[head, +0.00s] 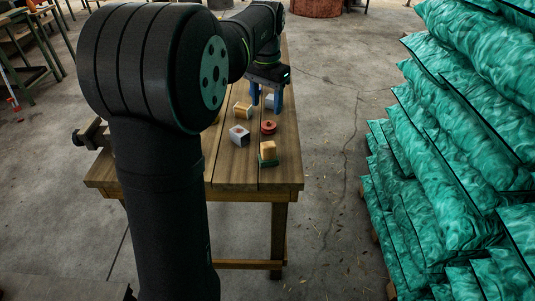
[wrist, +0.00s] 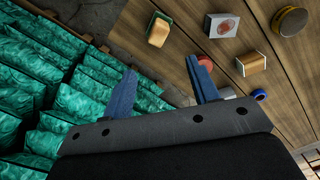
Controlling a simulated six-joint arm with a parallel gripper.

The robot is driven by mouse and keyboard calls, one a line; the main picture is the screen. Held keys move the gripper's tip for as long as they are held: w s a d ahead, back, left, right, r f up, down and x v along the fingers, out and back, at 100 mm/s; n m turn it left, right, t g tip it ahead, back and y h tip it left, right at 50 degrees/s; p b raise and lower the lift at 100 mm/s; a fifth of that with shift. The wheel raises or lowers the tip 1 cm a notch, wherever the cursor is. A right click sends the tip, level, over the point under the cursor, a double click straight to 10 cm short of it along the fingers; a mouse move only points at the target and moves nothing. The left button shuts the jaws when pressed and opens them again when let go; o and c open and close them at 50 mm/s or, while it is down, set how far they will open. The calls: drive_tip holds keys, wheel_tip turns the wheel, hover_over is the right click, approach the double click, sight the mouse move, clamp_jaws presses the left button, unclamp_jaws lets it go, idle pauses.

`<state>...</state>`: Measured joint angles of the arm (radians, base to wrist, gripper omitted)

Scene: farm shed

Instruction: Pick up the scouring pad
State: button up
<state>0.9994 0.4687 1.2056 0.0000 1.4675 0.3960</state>
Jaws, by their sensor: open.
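The scouring pad (head: 268,149) is a small tan-yellow block with a green layer. It rests near the front right edge of the wooden table in the head view. In the wrist view the pad (wrist: 158,31) lies at the top middle, beyond the fingertips. My gripper (head: 266,103) has blue fingers and is farther back over the table, apart from the pad. In the wrist view my gripper (wrist: 161,68) is open, with nothing visible held between its fingers.
A red round object (head: 268,127), a pale box (head: 239,135) and a wood-coloured block (head: 242,110) lie close by on the table (head: 225,178). A yellow-rimmed round item (wrist: 290,21) shows in the wrist view. Stacked green sacks (head: 450,130) stand to the right.

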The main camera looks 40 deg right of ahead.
drive_tip(key=m, duration=0.8)
approach(268, 144)
drive_tip(key=f, duration=0.6)
drive_tip(key=shift+w+a+f, duration=0.2)
drive_tip(key=shift+w+f, duration=0.05)
drive_tip(key=shift+f, duration=0.15)
drive_tip(key=shift+s+d+f, duration=0.15)
drive_tip(key=shift+f, duration=1.2)
drive_tip(key=shift+s+d+f, duration=0.1)
drive_tip(key=shift+s+f, duration=0.05)
drive_tip(key=shift+f, duration=1.2)
drive_tip(key=c, duration=1.1)
